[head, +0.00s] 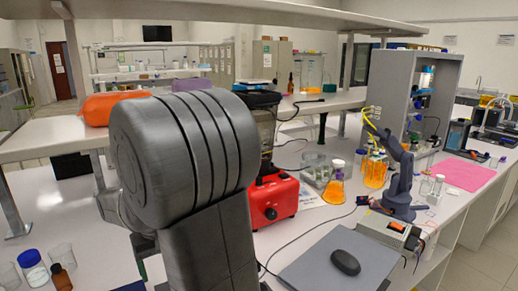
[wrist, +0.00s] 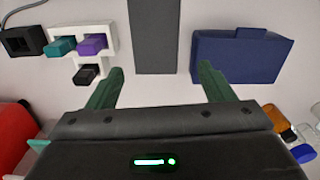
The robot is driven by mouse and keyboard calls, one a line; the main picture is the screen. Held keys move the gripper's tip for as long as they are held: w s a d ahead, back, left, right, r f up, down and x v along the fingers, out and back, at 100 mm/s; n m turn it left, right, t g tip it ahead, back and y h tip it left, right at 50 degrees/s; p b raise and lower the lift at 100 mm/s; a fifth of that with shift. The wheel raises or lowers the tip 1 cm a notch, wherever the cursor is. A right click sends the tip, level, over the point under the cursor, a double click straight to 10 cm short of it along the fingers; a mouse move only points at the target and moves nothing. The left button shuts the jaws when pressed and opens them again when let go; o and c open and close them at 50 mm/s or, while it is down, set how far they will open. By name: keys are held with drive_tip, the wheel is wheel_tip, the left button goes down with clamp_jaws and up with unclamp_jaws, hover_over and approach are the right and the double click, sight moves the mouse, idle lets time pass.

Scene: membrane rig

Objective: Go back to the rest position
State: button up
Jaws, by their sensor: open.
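My gripper (wrist: 158,85) shows in the wrist view with its two dark green fingers spread apart. Nothing is between the fingertips. A dark grey bar (wrist: 154,35) lies beyond the gap between them, and a blue box-like object (wrist: 241,57) lies beyond the right finger. In the head view my own large grey arm link fills the middle left and hides most of the gripper and the bench beneath it.
A white holder (wrist: 97,38) with teal, purple and black blocks is at upper left in the wrist view. A red device (head: 272,200), an orange flask (head: 335,189), a small blue-grey arm (head: 400,185) and a grey mat (head: 318,268) with a mouse (head: 345,262) stand right of my arm.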

drive_tip(key=f, duration=0.5)
drive_tip(key=d+f, duration=0.1)
drive_tip(key=f, duration=0.2)
drive_tip(key=shift+w, duration=0.1)
